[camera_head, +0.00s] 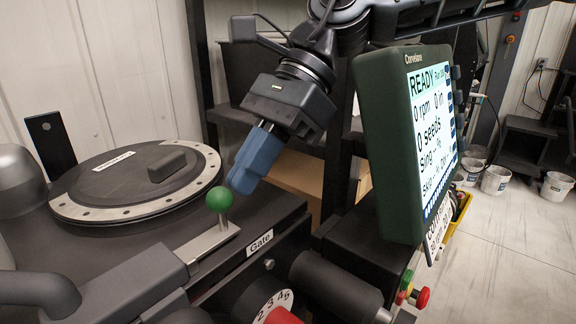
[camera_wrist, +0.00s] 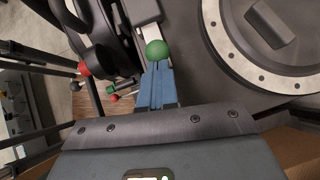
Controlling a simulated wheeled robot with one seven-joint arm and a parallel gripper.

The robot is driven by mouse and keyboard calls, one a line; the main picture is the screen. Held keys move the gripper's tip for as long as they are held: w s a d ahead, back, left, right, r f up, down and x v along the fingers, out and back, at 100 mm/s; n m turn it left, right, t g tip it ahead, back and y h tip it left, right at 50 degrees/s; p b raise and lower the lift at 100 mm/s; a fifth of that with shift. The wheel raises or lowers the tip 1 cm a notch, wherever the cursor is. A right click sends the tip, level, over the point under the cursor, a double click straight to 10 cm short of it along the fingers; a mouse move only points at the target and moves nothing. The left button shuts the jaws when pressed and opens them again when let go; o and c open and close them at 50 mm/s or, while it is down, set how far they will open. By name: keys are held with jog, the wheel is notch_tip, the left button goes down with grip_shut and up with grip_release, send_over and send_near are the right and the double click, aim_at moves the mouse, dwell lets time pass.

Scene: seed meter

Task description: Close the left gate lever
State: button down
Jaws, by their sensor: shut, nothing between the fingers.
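The gate lever is a flat metal bar (camera_head: 213,241) with a green ball knob (camera_head: 219,199) on a short stem at its end. It lies beside the "Gate" label (camera_head: 259,243) on the black machine. My gripper (camera_head: 240,186) has blue fingers, shut with nothing between them. Its tips are just right of the green knob and very close to it; I cannot tell whether they touch. In the wrist view the green knob (camera_wrist: 157,50) sits right at the ends of the blue fingers (camera_wrist: 157,68). The lever's pivot end is hard to make out.
A round black lid (camera_head: 130,180) with a pale bolted ring lies left of the lever. A green-cased monitor (camera_head: 385,150) reading "READY" stands to the right. A numbered dial (camera_head: 268,300) and a black cylinder (camera_head: 335,285) are in front. Shelving stands behind.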

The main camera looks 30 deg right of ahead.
aim_at(228, 195)
jog(key=shift+s+a+f+b, duration=0.1)
jog(key=shift+s+a+b, duration=0.3)
jog(key=shift+a, duration=0.3)
jog(key=shift+s+a+f+b, duration=0.1)
jog(key=shift+s+a+b, duration=0.05)
jog(key=shift+a+b, duration=0.4)
jog(key=shift+s+a+r, duration=0.15)
jog(key=shift+a+r, duration=0.05)
jog(key=shift+a, duration=0.1)
